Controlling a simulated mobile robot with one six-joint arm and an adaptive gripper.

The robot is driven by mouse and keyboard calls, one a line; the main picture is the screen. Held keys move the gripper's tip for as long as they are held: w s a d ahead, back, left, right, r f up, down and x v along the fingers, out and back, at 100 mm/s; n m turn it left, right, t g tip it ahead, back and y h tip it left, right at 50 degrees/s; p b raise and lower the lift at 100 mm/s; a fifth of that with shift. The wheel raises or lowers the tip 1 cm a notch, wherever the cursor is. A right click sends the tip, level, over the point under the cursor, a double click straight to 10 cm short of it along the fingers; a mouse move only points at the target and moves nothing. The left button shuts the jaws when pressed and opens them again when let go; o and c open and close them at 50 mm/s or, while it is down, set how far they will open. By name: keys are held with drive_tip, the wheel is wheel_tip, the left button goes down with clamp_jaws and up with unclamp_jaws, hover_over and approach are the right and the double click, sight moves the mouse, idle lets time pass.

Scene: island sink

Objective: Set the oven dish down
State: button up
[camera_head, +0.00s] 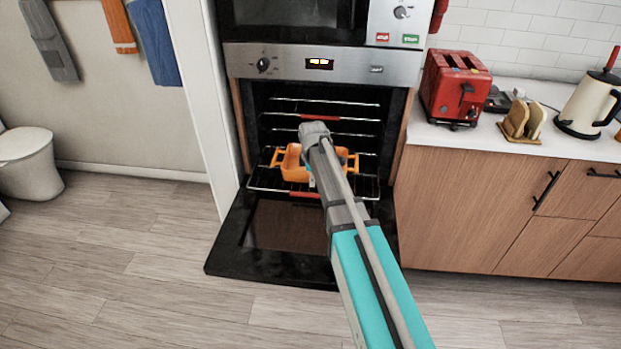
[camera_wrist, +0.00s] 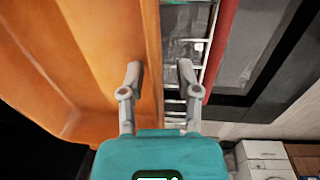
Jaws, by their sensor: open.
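The orange oven dish (camera_head: 291,163) sits on a wire rack (camera_head: 262,181) at the open oven's mouth, looking level. My arm crosses in front of it in the head view and hides part of it and most of my gripper. In the wrist view, the dish (camera_wrist: 95,60) fills the left side. My gripper (camera_wrist: 160,70) is open there, one finger in front of the dish and the other past its edge, over the rack bars. I cannot tell whether a finger touches the dish.
The oven door (camera_head: 280,230) is folded down low in front. More racks (camera_head: 325,118) sit above the dish inside the oven. A counter with a red toaster (camera_head: 452,88), toast rack (camera_head: 523,118) and kettle (camera_head: 590,103) stands right. The floor at left is clear.

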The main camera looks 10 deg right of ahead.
drive_tip(key=shift+r, duration=0.15)
wheel_tip(320, 180, up, 12)
drive_tip(key=s+p, duration=0.1)
drive_tip(key=p, duration=1.1)
drive_tip(key=shift+a, duration=0.15)
idle(0.5)
drive_tip(key=shift+s, duration=0.1)
drive_tip(key=s+d+m+g, duration=0.1)
drive_tip(key=s+m, duration=1.3)
drive_tip(key=s, duration=0.9)
drive_tip(key=shift+s, duration=0.4)
